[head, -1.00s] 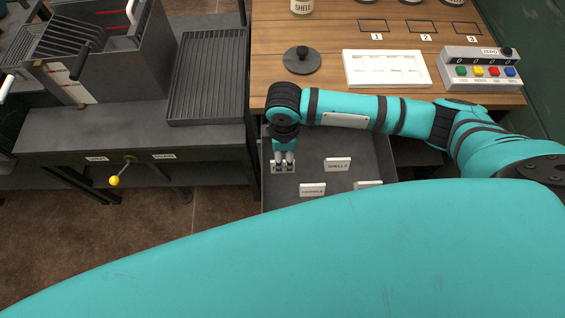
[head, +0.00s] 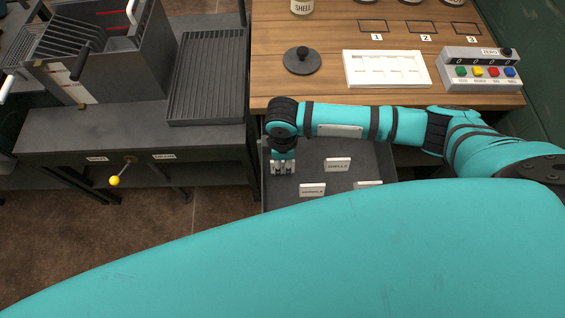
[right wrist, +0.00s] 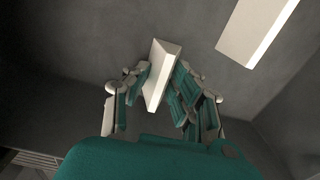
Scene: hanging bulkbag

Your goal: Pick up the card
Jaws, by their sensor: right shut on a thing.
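My right gripper (head: 283,165) is over the left part of a dark grey open tray or drawer (head: 376,150) below the table edge. In the right wrist view its fingers (right wrist: 161,92) are shut on a white card (right wrist: 164,66), which stands up between them. The face of this card cannot be read. Other white cards stand in the tray: one marked like "SHELLS" (head: 338,164), another with unclear lettering (head: 312,189), and one partly hidden (head: 368,184). One other card (right wrist: 257,25) also shows in the right wrist view. My left gripper is not in view.
The wooden table (head: 320,40) holds a black round lid (head: 302,61), a white slotted panel (head: 387,69) and a box with coloured buttons (head: 480,70). A dark metal workbench (head: 150,140) with a yellow-knobbed lever (head: 114,181) stands left.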

